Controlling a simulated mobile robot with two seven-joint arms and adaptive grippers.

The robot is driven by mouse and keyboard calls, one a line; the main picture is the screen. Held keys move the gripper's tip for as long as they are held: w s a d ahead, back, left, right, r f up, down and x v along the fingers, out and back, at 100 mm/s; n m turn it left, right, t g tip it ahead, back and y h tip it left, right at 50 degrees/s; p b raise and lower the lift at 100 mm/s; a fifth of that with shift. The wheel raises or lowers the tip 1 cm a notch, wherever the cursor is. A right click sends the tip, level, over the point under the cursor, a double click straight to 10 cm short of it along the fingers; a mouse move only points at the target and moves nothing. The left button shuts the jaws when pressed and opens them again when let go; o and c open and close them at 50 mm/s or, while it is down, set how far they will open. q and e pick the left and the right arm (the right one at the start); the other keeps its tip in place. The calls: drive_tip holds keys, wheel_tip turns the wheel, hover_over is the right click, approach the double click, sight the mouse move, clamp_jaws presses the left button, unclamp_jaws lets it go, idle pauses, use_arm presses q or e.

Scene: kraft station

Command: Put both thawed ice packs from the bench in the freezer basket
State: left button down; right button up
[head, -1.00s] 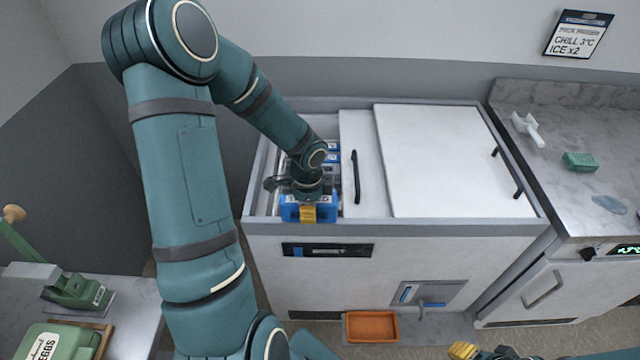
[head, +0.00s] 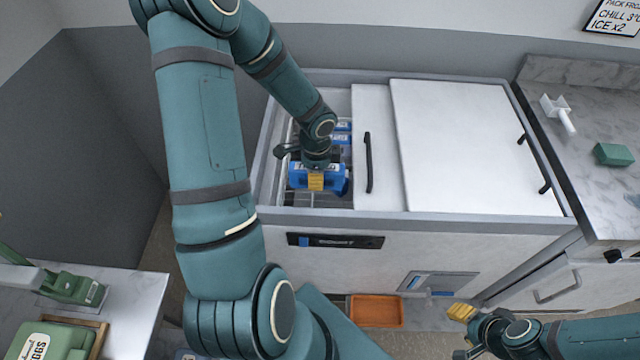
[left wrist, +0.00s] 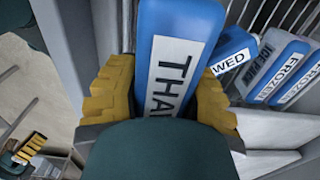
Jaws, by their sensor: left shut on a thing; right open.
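My left gripper (head: 316,180) is shut on a blue ice pack (head: 301,176) inside the freezer's open left bay. In the left wrist view this pack (left wrist: 176,65) stands between the yellow fingers, its label reading "THA", the rest hidden. Another blue pack (left wrist: 234,48) labelled "WED" leans just beyond it, over the wire basket (left wrist: 262,14); its blue edge also shows in the head view (head: 342,187). Packs marked FROZEN (left wrist: 281,68) lie to its right. My right gripper (head: 463,332) is open and empty, low in front of the freezer.
A white sliding lid with a black handle (head: 368,163) bounds the opening on the right. The freezer's front rim (head: 420,222) is close to the held pack. An orange tray (head: 376,311) lies on the floor. The right counter holds a green block (head: 613,155) and a white tool (head: 558,113).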

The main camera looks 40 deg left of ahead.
use_arm(q)
wheel_tip(320, 180, down, 6)
drive_tip(key=shift+r+b, duration=0.1)
drive_tip(key=shift+b, duration=0.6)
drive_tip(key=shift+f+b, duration=0.55)
drive_tip(key=shift+f, duration=0.05)
drive_tip(key=c, duration=0.6)
unclamp_jaws()
